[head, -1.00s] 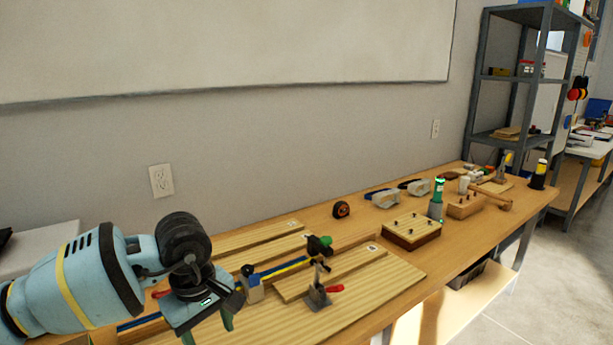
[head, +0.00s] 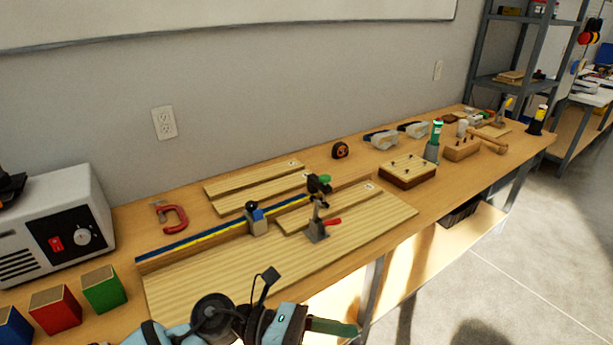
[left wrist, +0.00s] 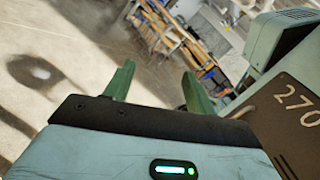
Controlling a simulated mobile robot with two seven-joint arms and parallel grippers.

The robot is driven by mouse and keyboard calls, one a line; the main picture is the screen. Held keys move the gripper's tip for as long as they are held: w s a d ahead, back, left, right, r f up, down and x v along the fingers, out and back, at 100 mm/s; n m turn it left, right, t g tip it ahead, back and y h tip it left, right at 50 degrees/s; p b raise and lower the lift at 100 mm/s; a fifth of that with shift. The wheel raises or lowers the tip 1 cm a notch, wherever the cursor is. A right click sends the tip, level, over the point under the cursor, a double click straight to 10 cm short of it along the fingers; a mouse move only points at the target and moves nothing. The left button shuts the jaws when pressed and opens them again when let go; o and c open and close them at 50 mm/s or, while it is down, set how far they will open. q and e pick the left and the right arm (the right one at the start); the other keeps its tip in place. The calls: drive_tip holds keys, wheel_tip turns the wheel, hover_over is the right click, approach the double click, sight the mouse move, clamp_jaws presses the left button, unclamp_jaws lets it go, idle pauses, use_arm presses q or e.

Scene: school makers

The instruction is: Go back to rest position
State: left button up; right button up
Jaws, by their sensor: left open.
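My left gripper (head: 335,328) shows at the bottom middle of the head view, in front of the workbench's front edge and pointing right. In the left wrist view its two green fingers (left wrist: 158,88) stand apart with nothing between them. The floor and distant furniture lie beyond them. A part of my own body marked 270 shows at the right of that view. My right gripper is in neither view.
The workbench (head: 420,225) holds a wooden jig board (head: 215,265) with a toggle clamp (head: 318,228), a red C-clamp (head: 172,217), coloured blocks (head: 104,289) and a grey machine (head: 60,225). Open floor (head: 510,270) lies to the right.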

use_arm(q)
drive_tip(key=a+f+n+t+y+p, duration=0.1)
drive_tip(key=a+f+n+t+y, duration=0.4)
drive_tip(key=n, duration=0.6)
drive_tip(key=a+f+n+t, duration=0.25)
drive_tip(key=n+t, duration=0.55)
drive_tip(key=n, duration=0.4)
drive_tip(key=a+f+n+t+y+p, duration=0.1)
drive_tip(key=a+f+n+t+y, duration=0.35)
drive_tip(key=n, duration=0.65)
drive_tip(key=s+a+f+n+g+y, duration=0.2)
drive_tip(key=s+a+f+n, duration=0.4)
drive_tip(key=s, duration=0.4)
drive_tip(key=s+a+f+n+g+y+p, duration=0.1)
drive_tip(key=s+a+f+n+g+y, duration=0.2)
drive_tip(key=s+a+f+n, duration=0.4)
drive_tip(key=s+f+n+y, duration=0.1)
drive_tip(key=s+f, duration=0.1)
drive_tip(key=s, duration=0.1)
drive_tip(key=shift+f, duration=0.2)
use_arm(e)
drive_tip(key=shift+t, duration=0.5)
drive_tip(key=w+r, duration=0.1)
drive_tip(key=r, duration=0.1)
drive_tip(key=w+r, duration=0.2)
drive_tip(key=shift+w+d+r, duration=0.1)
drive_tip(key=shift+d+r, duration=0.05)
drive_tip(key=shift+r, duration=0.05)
